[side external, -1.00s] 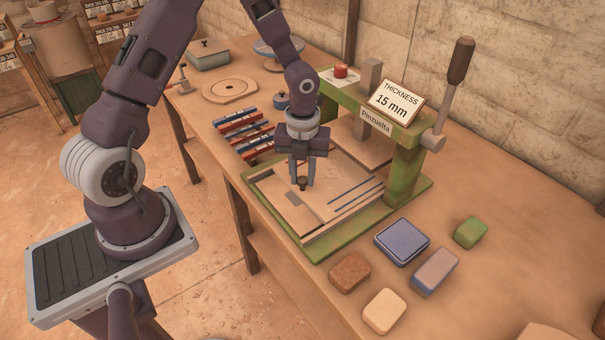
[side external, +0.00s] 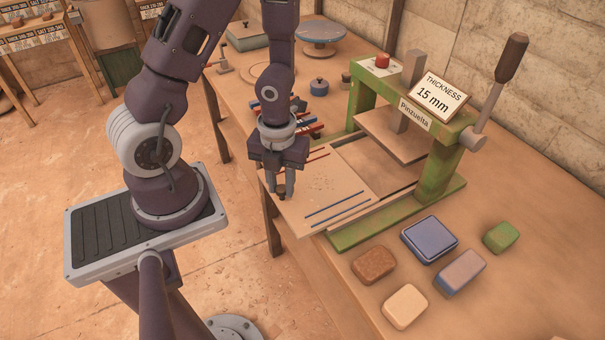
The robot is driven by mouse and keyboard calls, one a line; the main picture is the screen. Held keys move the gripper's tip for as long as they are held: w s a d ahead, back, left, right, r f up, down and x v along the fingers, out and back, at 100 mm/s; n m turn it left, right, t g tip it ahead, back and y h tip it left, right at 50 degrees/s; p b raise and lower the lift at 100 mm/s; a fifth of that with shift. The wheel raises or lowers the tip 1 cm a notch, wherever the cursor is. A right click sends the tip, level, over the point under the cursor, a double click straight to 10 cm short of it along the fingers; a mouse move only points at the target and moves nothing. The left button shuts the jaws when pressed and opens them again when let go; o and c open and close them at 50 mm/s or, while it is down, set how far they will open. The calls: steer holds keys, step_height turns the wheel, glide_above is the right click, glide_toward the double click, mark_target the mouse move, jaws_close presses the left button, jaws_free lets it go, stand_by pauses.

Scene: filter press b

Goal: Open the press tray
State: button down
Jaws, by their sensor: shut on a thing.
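The press (side external: 437,203) is a green frame on the table with a "Pinzuelta" label, a grey ram and a flat pressing plate (side external: 392,136). Its wooden tray (side external: 325,183) is slid out toward the table's front edge and reaches past it. My gripper (side external: 281,193) is shut on the dark tray knob (side external: 281,193) at the tray's outer end, pointing down. The fingers partly hide the knob. A bare bed shows under the pressing plate, behind the tray.
A lever (side external: 501,83) with a dark handle rises at the press's right. A "THICKNESS 15 mm" sign (side external: 437,94) sits on top. Several blocks, including a blue one (side external: 430,239), lie right of the press. Pots and a round stand (side external: 320,32) stand at the back.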

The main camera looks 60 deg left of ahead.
steer(key=shift+s, duration=0.15)
steer(key=c, duration=1.2)
jaws_free()
steer(key=shift+o, duration=0.2)
steer(key=shift+r, duration=0.15)
steer(key=shift+r, duration=3.45)
